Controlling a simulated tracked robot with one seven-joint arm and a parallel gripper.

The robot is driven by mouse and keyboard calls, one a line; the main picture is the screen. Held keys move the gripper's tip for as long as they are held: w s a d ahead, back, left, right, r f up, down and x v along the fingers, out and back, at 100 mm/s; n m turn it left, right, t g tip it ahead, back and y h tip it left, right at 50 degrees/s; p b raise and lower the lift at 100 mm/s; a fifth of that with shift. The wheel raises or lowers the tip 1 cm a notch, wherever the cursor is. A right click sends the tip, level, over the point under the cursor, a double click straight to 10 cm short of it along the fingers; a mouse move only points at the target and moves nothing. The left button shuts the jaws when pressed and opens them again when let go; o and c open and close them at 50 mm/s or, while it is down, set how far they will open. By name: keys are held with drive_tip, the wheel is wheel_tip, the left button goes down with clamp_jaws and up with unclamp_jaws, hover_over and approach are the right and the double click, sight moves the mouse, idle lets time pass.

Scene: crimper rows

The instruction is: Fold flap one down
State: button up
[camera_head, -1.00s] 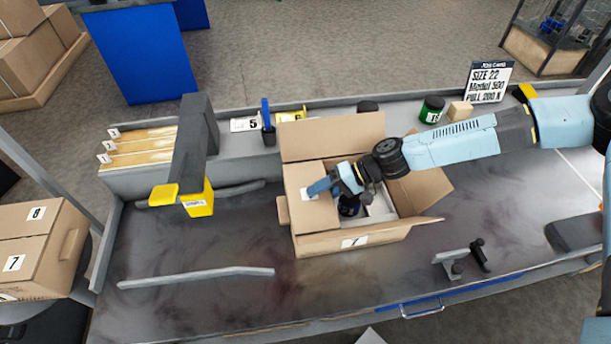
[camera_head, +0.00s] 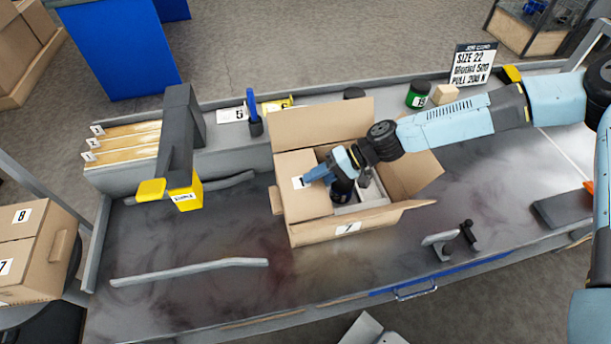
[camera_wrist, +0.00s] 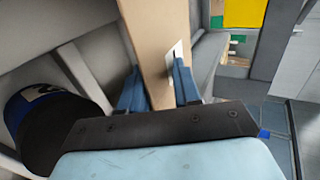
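The open cardboard box (camera_head: 335,236) stands on the grey bench with a number label on its front side. Its left flap (camera_head: 306,205), with a small label that looks like a 1, slants in over the left part of the opening. My gripper (camera_head: 322,175) is at this flap's inner edge. In the wrist view my gripper (camera_wrist: 160,90) has a blue finger on each side of the cardboard flap (camera_wrist: 155,45), with the white label beside the right finger. The fingers stand apart; whether they press on the flap is hard to tell. A dark, blue-topped item (camera_wrist: 45,125) sits inside the box.
The box's back flap (camera_head: 320,122) stands up and its right flap (camera_head: 412,172) leans outward. A yellow-and-grey stand (camera_head: 184,150) is left of the box. A small black fixture (camera_head: 455,240) is to the right. A green jar (camera_head: 418,95) stands behind.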

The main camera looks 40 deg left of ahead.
drive_tip(key=v, duration=1.1)
drive_tip(key=shift+w+r, duration=0.1)
drive_tip(key=shift+w, duration=0.05)
drive_tip(key=shift+w+d+r, duration=0.15)
drive_tip(key=shift+w+d, duration=0.05)
drive_tip(key=shift+c, duration=0.4)
